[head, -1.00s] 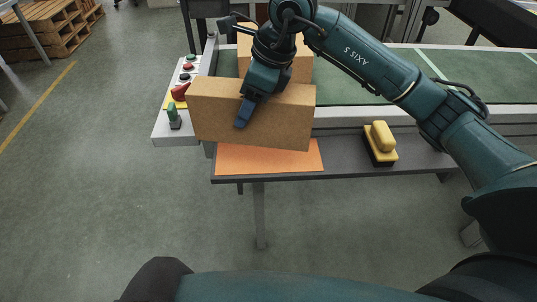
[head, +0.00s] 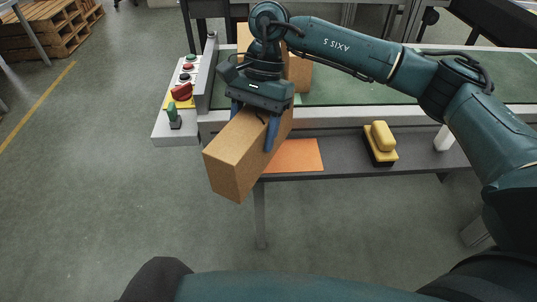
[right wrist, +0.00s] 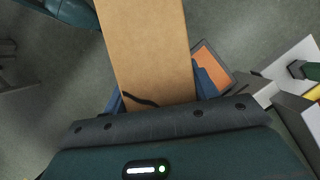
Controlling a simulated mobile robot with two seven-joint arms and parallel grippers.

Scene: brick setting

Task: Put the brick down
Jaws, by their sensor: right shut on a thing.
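The brick is a long tan block (head: 236,158), also in the right wrist view (right wrist: 150,45). My right gripper (head: 254,122) is shut on it, one blue finger on each side. The brick points toward me and tilts down, its near end past the front edge of the dark shelf (head: 345,160). The orange mat (head: 298,155) lies on the shelf. The brick hides its left part in the head view; part of the mat also shows in the right wrist view (right wrist: 212,68). My left gripper is out of view.
A yellow-handled block (head: 381,140) sits on the shelf right of the mat, with a white cylinder (head: 444,138) further right. A control box (head: 176,130) stands left. Behind are a green conveyor (head: 365,92) and another tan box (head: 300,75).

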